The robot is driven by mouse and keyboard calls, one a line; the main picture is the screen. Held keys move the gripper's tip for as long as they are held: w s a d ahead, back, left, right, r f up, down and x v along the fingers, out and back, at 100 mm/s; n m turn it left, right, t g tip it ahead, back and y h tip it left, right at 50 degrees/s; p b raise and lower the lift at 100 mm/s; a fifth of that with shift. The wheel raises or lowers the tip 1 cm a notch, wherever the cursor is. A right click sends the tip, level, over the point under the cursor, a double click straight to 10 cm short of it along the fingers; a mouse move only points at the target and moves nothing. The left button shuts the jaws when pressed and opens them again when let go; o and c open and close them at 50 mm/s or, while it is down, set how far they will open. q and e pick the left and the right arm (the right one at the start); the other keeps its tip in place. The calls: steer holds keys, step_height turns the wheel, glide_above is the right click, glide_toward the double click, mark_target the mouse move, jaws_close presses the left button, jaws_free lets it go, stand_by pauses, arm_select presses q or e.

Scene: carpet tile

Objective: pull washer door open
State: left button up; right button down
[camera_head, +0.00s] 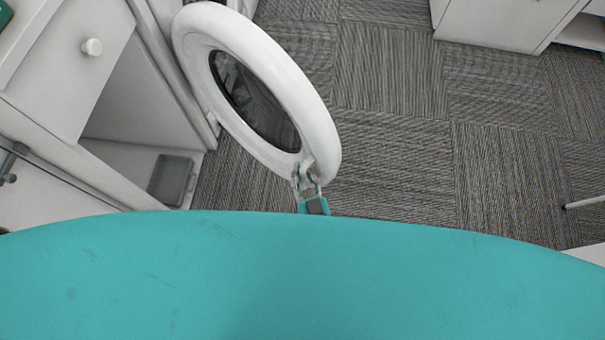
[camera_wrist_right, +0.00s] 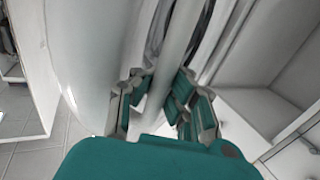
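The washer door (camera_head: 312,112) is a thick white ring with dark glass, standing swung out from the white washer body at the upper left of the head view. My right gripper (camera_head: 306,176) is at the door's lower edge. In the right wrist view, the fingers of my right gripper (camera_wrist_right: 162,98) lie on both sides of a narrow pale edge of the washer door (camera_wrist_right: 176,50) and appear shut on it. The exact finger contact is partly hidden. My left gripper is not in view.
A grey box (camera_head: 171,179) lies inside low down. Grey carpet tile (camera_head: 400,150) is clear right of the door. White furniture (camera_head: 490,22) stands at the upper right.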

steer(key=shift+s+d+f, duration=0.25)
steer(key=shift+s, duration=0.2)
steer(key=c, duration=1.4)
jaws_free()
steer(key=shift+s+d+r, duration=0.2)
steer(key=shift+o, duration=0.8)
steer(key=shift+w+a, duration=0.1)
steer(key=shift+a, duration=0.1)
steer(key=v, duration=1.2)
steer(key=shift+a, duration=0.1)
